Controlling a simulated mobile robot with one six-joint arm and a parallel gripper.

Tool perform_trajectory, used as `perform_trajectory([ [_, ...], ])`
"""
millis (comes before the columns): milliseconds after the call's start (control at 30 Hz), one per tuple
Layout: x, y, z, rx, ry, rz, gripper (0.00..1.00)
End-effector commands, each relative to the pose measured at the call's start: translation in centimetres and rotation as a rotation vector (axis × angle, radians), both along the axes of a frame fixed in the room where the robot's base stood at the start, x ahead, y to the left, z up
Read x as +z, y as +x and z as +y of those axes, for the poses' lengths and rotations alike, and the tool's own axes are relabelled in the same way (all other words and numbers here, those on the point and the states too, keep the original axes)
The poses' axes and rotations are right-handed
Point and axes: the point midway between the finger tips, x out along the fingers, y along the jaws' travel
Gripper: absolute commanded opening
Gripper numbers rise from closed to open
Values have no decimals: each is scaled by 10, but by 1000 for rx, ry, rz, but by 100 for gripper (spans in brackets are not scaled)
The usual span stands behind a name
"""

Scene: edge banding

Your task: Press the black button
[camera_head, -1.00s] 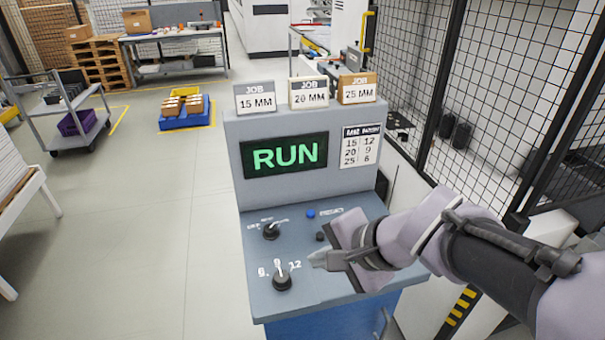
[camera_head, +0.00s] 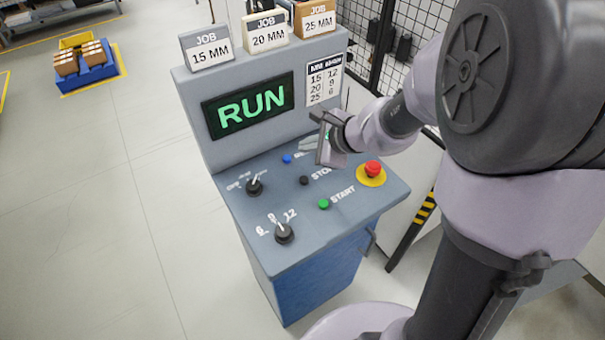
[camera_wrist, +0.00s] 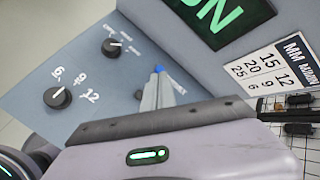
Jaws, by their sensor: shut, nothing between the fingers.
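The black button (camera_head: 304,180) is a small round button beside the STOP label on the sloped grey control panel (camera_head: 262,210). In the head view it sits between the blue button (camera_head: 287,159) and the green START button (camera_head: 323,203). My gripper (camera_head: 308,144) is shut and empty, above the back right of the panel, up and apart from the black button. In the wrist view the shut fingers (camera_wrist: 159,90) overlap the blue button (camera_wrist: 158,69). A small dark spot left of the fingers (camera_wrist: 138,94) appears to be the black button.
A red mushroom button (camera_head: 373,168) on a yellow base is at the panel's right. Two rotary knobs, the upper (camera_head: 254,187) and the lower (camera_head: 284,233), are at the left. A screen (camera_head: 249,105) reads RUN. JOB blocks (camera_head: 268,33) stand on top.

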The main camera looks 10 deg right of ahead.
Motion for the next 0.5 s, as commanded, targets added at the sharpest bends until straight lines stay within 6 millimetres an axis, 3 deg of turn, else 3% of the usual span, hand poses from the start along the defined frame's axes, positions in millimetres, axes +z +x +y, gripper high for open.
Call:
perform_trajectory([
  [167,-14,0,0,1,0,1,0],
  [500,-64,-1,0,1,0,2,0],
])
